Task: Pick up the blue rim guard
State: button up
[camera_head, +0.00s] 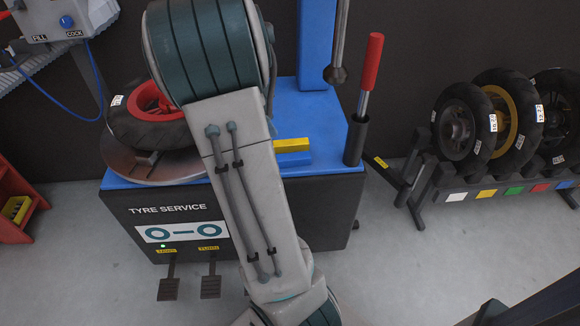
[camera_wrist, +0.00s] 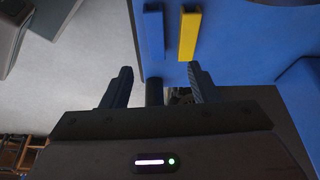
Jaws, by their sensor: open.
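The blue rim guard (camera_head: 297,159) is a short bar on the blue top of the tyre machine, near its front edge, beside a yellow bar (camera_head: 292,145). My arm crosses in front and covers the bars' left ends. In the wrist view the blue rim guard (camera_wrist: 153,32) lies left of the yellow bar (camera_wrist: 188,34), close to the machine's edge. My gripper (camera_wrist: 160,78) is open and empty, its two fingers apart below the bars in that picture and not around them. In the head view my gripper is hidden.
A black tube (camera_head: 355,140) holding a red-handled lever (camera_head: 371,65) stands at the machine's right end. A red-rimmed wheel (camera_head: 150,115) lies on the turntable (camera_head: 150,167) at left. A rack (camera_head: 440,190) with several wheels is at right. Grey floor (camera_head: 75,260) is clear in front.

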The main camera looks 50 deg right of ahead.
jog(key=b, duration=0.2)
send_over(291, 157)
jog(key=w+a, duration=0.1)
jog(key=w, duration=0.1)
notch_tip(291, 157, down, 8)
jog(key=shift+w+a, duration=0.1)
jog(key=shift+a, duration=0.05)
jog(key=x, duration=0.1)
jog(key=b+x, duration=0.1)
jog(key=x, duration=0.1)
jog(key=b+x, duration=0.1)
jog(key=x, duration=0.1)
jog(key=shift+s+a+f, duration=0.15)
jog(key=shift+s, duration=0.2)
jog(key=c, duration=1)
